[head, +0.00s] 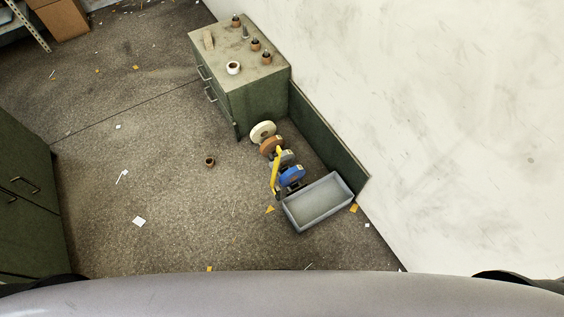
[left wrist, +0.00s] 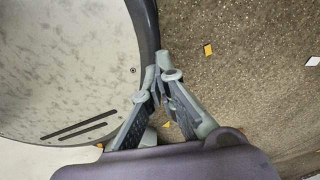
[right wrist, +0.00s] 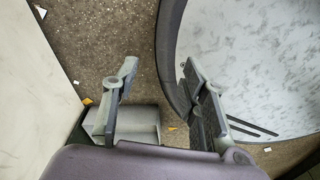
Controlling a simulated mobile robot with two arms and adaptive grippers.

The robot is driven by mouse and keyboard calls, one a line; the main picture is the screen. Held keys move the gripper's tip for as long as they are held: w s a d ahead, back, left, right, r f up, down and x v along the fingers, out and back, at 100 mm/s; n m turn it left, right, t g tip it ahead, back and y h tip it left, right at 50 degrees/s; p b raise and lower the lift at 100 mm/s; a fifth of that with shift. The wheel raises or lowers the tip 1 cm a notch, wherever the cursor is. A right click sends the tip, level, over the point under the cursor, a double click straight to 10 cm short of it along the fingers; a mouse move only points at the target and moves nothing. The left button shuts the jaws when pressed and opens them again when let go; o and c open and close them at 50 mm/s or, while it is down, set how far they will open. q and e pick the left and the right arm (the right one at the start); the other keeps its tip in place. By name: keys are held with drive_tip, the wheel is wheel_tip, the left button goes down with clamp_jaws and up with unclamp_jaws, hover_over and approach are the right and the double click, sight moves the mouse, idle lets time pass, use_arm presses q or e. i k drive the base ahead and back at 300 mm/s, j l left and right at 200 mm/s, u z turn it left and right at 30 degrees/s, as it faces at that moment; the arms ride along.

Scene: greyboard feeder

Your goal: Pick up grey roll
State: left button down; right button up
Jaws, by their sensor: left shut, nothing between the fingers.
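The grey roll (head: 287,157) stands on the floor in a row of rolls beside the green cabinet. It is between the brown roll (head: 271,145) and the blue roll (head: 291,176), and is partly hidden by a yellow piece (head: 276,167). Neither wrist view shows the roll. My left gripper (left wrist: 165,77) is shut and empty, over the floor beside my round base. My right gripper (right wrist: 160,75) has its fingers wide apart with nothing between them. Neither gripper shows in the head view.
A grey bin (head: 343,190) stands in front of the rolls; it also shows in the right wrist view (right wrist: 145,130). A white roll (head: 263,131) is behind. The green cabinet (head: 262,98) bears small items. A white wall (head: 450,120) is at right. Littered floor at left is mostly free.

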sight(287, 157)
drive_tip(key=z, duration=0.3)
drive_tip(key=i+j+z, duration=0.1)
drive_tip(key=j+z, duration=0.2)
drive_tip(key=i+j+z, duration=0.1)
drive_tip(key=j+z, duration=0.45)
drive_tip(key=j, duration=0.2)
